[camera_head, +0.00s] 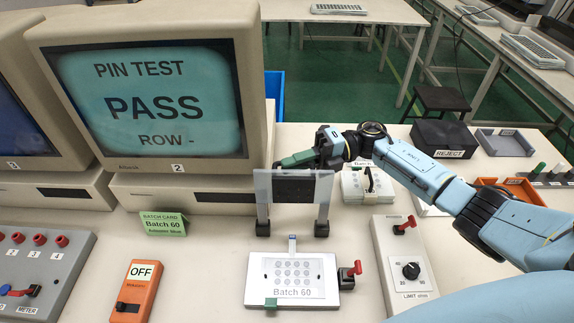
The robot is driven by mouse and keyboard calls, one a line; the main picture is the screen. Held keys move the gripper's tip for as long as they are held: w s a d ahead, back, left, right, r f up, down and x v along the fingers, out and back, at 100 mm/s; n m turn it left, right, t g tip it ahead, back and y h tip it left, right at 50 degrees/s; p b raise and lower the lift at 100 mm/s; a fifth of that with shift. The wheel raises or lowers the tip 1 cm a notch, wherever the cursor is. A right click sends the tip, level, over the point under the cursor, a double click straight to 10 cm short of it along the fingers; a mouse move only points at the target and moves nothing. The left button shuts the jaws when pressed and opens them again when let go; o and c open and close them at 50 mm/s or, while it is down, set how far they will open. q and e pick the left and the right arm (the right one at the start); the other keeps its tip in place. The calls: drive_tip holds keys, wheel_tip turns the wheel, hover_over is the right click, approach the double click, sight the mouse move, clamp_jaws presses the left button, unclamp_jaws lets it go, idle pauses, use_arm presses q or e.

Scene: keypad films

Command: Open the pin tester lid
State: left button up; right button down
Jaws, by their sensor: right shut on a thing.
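The pin tester (328,262) is a white base on the table, with a film (294,278) marked "Batch 60" and rows of circles lying exposed on it. Its lid (263,186), a clear panel with a dark middle, stands upright on two dark posts behind the base. My right gripper (312,158) is at the lid's top edge, shut on the green lid handle (294,159); its fingertips are partly hidden. My left gripper is out of view.
A monitor (262,90) reading "PIN TEST PASS ROW -" stands at left, with a green batch card (164,223) before it. A limit box (405,270) stands right of the tester. A black reject box (443,138) is behind.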

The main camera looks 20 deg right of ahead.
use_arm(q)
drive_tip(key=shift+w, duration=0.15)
use_arm(e)
drive_tip(key=shift+d, duration=0.1)
drive_tip(key=shift+w, duration=0.1)
drive_tip(key=c, duration=1.5)
unclamp_jaws()
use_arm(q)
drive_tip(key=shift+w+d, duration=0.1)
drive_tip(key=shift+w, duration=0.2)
